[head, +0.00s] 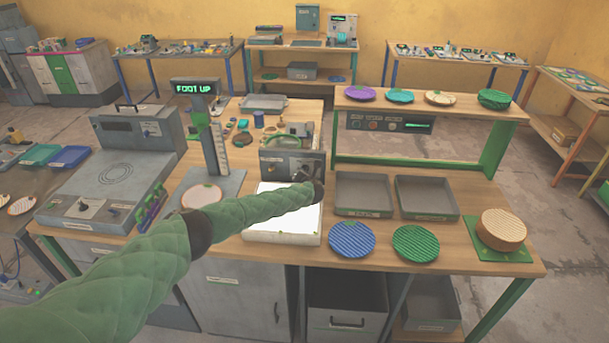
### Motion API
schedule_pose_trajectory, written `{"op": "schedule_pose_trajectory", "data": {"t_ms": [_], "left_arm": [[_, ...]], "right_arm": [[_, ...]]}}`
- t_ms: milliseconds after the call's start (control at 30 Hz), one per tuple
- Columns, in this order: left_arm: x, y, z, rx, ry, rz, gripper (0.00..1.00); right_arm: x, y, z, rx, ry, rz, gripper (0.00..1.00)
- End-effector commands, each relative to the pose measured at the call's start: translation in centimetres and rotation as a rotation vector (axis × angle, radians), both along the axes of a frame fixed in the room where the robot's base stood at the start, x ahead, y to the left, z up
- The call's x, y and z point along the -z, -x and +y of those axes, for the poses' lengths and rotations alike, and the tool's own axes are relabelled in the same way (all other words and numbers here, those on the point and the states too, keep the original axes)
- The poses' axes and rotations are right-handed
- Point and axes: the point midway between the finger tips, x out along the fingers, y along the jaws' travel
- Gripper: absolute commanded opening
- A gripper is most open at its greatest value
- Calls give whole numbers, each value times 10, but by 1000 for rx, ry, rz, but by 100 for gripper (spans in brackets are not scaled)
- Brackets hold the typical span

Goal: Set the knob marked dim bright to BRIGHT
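A grey control box (282,158) stands at the back edge of a lit white light panel (282,233). A small dark knob or fitting shows on its front, but its marking and setting are too small to read. My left arm reaches in from the lower left across the light panel. My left gripper (308,176) is at the right part of the box's front, close to or touching it. Its fingers are small and partly hidden, so I cannot tell if they are open or shut. The dim bright knob cannot be made out clearly. My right gripper is out of view.
A scale with a post and a green display (194,89) stands left of the light panel. Two grey trays (364,212) lie to the right. A blue plate (352,240) and green plate (416,244) lie in front. A grey press machine (112,170) is at the left.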

Motion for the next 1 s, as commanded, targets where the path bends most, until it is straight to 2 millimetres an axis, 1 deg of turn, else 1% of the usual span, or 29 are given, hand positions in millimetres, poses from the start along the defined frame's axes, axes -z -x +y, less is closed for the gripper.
{"op": "schedule_pose_trajectory", "data": {"t_ms": [367,400,467,500,833,1000], "left_arm": [[1,0,0,1,-5,0,0],[1,0,0,1,-5,0,18],[1,0,0,1,-5,0,30],[1,0,0,1,-5,0,34],[0,1,0,1,-4,-1,34],[-1,10,-2,2,-3,0,34]], "right_arm": [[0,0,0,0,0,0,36],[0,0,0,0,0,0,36],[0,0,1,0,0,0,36],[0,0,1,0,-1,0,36],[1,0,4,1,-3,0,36],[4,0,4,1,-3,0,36]]}}
